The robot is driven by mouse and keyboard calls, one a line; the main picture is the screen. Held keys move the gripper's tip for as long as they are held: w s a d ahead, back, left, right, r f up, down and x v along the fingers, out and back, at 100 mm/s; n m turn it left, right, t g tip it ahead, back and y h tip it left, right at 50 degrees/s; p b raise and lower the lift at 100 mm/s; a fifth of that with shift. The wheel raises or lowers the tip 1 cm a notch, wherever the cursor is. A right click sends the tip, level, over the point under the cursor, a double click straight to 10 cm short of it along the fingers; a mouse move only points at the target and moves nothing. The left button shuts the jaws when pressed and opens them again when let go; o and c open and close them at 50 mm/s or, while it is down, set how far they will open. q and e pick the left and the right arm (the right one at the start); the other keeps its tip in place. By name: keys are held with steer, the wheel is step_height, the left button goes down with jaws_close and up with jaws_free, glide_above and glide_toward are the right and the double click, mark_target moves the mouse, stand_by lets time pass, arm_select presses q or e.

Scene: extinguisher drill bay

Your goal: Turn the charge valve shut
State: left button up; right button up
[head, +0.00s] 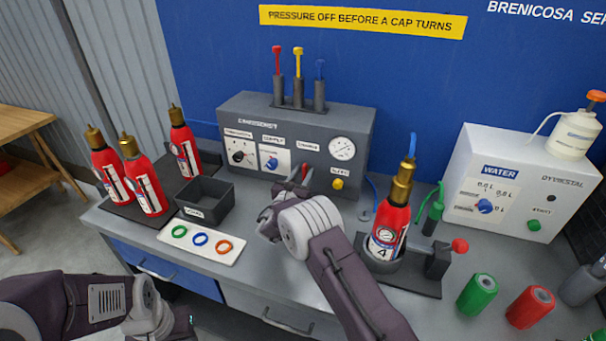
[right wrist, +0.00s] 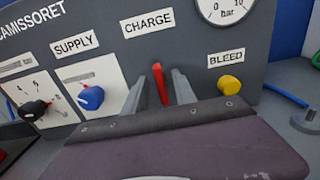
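The charge valve is a red lever (right wrist: 160,84) under the CHARGE label on the front of the grey compressor panel (head: 235,115). It points roughly upright in the right wrist view, and a bit of it shows red in the head view (head: 304,171). My right gripper (right wrist: 160,92) is open, with one finger on each side of the lever and gaps visible between. In the head view my right gripper (head: 301,183) is partly hidden by its own wrist. My left arm is at the lower left; its fingers are not visible.
A yellow bleed button (right wrist: 230,84) and blue supply knob (right wrist: 91,97) flank the lever. Extinguisher 4 (head: 393,215) stands in a holder at right, joined to a hose. Three red extinguishers (head: 150,187), a black bin (head: 204,203) and a ring tray (head: 201,241) are left.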

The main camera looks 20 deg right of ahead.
steer(key=shift+f, duration=0.1)
jaws_close()
steer(key=shift+f+m+b, duration=0.15)
steer(key=shift+m+b, duration=0.25)
steer(key=shift+b, duration=0.35)
steer(key=m+b, duration=0.2)
steer(key=b, duration=0.3)
steer(key=m+b, duration=0.3)
steer(key=b, duration=0.3)
steer(key=f+m+b, duration=0.1)
steer(key=m+b, duration=0.2)
steer(key=b, duration=0.2)
steer(key=shift+d+b, duration=0.2)
steer(key=shift+b, duration=0.1)
steer(key=m+b, duration=0.7)
steer(key=b, duration=0.3)
steer(key=shift+s+d+r+b, duration=0.1)
steer(key=shift+b, duration=0.3)
steer(key=shift+r+m+b, duration=0.1)
steer(key=shift+m+b, duration=1)
steer(key=shift+b, duration=0.1)
jaws_free()
steer(key=shift+r, duration=0.1)
